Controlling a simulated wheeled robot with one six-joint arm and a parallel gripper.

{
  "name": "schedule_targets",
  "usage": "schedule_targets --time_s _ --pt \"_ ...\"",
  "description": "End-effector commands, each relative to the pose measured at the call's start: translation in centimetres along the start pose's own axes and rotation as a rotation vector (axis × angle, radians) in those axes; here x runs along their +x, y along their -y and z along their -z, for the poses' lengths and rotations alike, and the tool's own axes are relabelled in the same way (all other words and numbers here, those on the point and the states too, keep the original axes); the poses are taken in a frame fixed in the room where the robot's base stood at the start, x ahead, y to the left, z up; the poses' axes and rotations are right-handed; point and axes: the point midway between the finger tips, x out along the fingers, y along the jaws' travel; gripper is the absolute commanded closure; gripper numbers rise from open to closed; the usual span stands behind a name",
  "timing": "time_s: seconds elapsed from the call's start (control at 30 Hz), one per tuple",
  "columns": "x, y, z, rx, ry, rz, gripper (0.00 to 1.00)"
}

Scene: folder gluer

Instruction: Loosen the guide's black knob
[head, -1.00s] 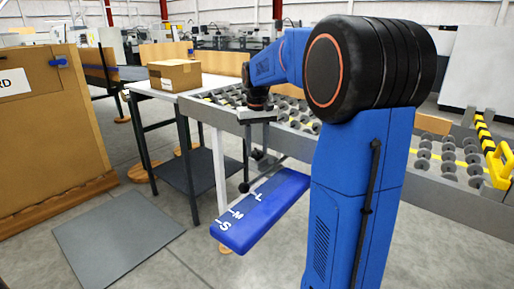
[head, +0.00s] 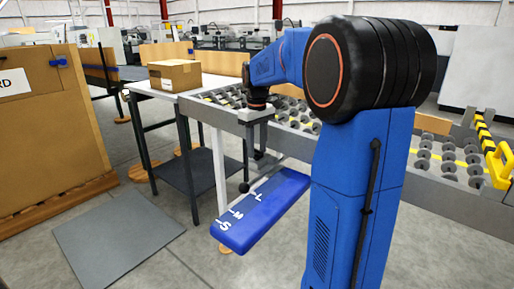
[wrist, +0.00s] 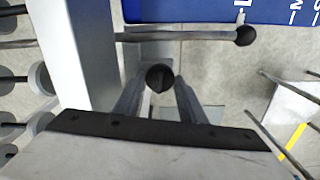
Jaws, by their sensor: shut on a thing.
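The guide's black knob (wrist: 160,77) sits between the two grey fingertips of my gripper (wrist: 159,90) in the wrist view. The fingers close on it from both sides. A grey rod with a black ball end (wrist: 245,36) lies beside the knob, apart from my fingers. The ball end also shows in the head view (head: 244,187), above the blue scale plate (head: 240,235) marked S, M and L.
A grey conveyor rail (wrist: 80,50) with rollers runs right alongside my gripper. A table (head: 143,88) with a cardboard box (head: 175,74) stands to the left. A yellow handle (head: 499,165) is on the rail at far right. Open floor lies in front.

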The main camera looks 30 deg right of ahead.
Motion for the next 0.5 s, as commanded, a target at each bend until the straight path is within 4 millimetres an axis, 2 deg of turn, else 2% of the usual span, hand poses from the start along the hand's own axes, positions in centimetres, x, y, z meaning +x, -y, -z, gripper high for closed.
schedule_targets --time_s 0.23,0.27,0.33,0.5 --pt "-0.06 -0.02 0.02 0.001 -0.001 -0.001 0.86" --pt "-0.06 -0.02 0.02 0.001 -0.001 -0.001 0.61" --pt "-0.06 -0.02 0.02 0.001 -0.001 -0.001 0.45" --pt "-0.03 -0.01 0.01 0.001 -0.001 -0.001 0.45"
